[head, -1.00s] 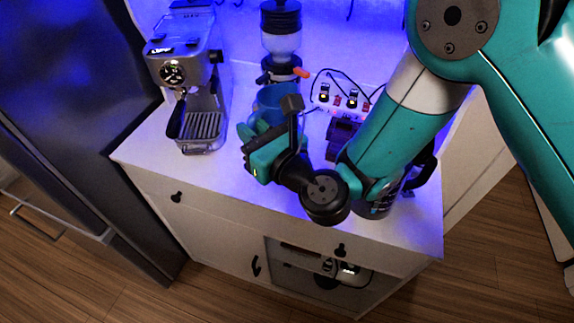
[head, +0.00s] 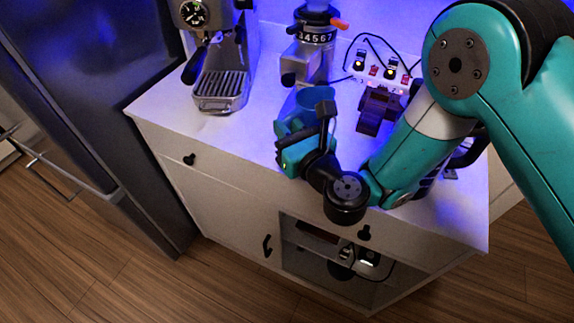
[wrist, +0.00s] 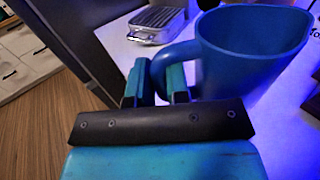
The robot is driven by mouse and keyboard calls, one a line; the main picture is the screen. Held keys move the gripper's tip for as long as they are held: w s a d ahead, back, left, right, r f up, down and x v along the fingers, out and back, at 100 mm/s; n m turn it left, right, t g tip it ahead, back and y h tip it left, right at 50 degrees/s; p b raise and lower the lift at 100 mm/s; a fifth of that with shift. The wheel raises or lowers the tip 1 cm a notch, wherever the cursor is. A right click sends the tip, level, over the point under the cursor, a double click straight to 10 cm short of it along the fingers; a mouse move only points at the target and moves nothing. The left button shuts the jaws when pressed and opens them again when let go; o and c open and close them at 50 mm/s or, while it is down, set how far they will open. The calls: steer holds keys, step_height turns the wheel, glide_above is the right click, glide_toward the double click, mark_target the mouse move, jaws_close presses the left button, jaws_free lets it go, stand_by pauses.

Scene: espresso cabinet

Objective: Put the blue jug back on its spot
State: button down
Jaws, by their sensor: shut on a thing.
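The blue jug (head: 316,101) is upright in front of the grinder, partly hidden by my gripper in the head view. In the wrist view the jug (wrist: 255,45) is large at the upper right, with its open rim and handle showing. My gripper (wrist: 158,82) is shut on the jug's handle (wrist: 176,62), with one finger on each side. In the head view my gripper (head: 290,130) is above the white counter (head: 255,128). The jug's base is hidden, so I cannot tell whether it touches the counter. No marked spot for the jug is clear.
The espresso machine's drip tray (head: 220,90) is to the left. The grinder (head: 313,55) stands behind the jug. A brown box-like object (head: 378,110) and a switch panel with cables (head: 382,70) are to the right. Dark items stand behind my arm. The counter's front left is clear.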

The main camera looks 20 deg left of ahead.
steer(key=shift+h, duration=0.3)
steer(key=f+b, duration=0.1)
steer(key=f, duration=0.2)
steer(key=f+b, duration=0.2)
steer(key=f, duration=0.1)
steer(key=f+b, duration=0.1)
steer(key=f, duration=0.2)
steer(key=shift+w+d+f, duration=0.1)
steer(key=shift+d+f, duration=0.1)
steer(key=shift+d, duration=0.05)
steer(key=c, duration=1.1)
jaws_free()
steer(key=shift+f+b, duration=0.1)
steer(key=shift+b, duration=0.2)
steer(key=shift+f+b, duration=0.1)
steer(key=shift+b, duration=0.25)
steer(key=shift+d+f+b, duration=0.15)
steer(key=shift+b, duration=0.35)
steer(key=r, duration=0.1)
steer(key=s+r+b, duration=0.1)
steer(key=shift+s+d+r, duration=0.1)
steer(key=shift+r, duration=0.25)
steer(key=b+v, duration=0.9)
steer(key=v, duration=0.1)
steer(key=shift+d, duration=0.3)
steer(key=shift+s+r, duration=0.1)
steer(key=shift+r, duration=0.05)
